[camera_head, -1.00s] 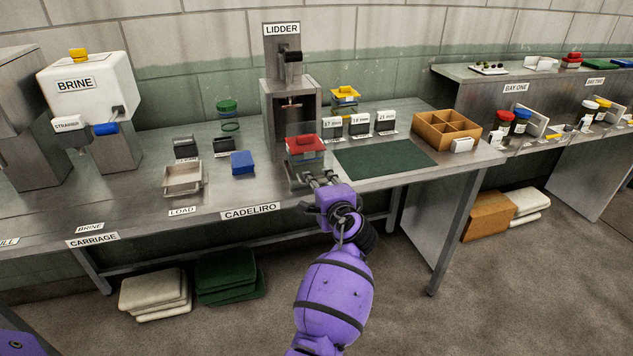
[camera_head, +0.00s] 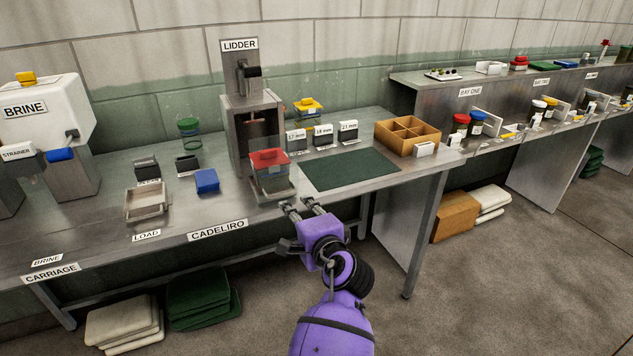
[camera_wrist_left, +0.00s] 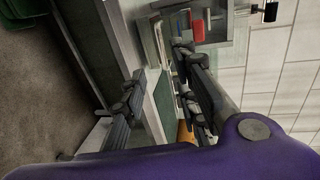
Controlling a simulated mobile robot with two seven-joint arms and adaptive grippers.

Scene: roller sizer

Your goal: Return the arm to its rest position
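My left gripper (camera_head: 301,207) is purple with dark metal fingers. It is at the front edge of the steel bench, just in front of the lidder (camera_head: 252,125). In the left wrist view its two fingers (camera_wrist_left: 160,95) stand apart with nothing between them. A clear container with a red lid (camera_head: 268,158) sits on a small metal tray (camera_head: 280,196) at the lidder's front, just beyond the fingertips and apart from them. The container also shows in the left wrist view (camera_wrist_left: 198,28). My right gripper is not in view.
A green mat (camera_head: 345,170) and a wooden divided box (camera_head: 407,133) lie right of the lidder. A blue block (camera_head: 207,181) and a metal load tray (camera_head: 146,205) are to the left. The floor (camera_head: 520,285) in front of the bench is open at the right.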

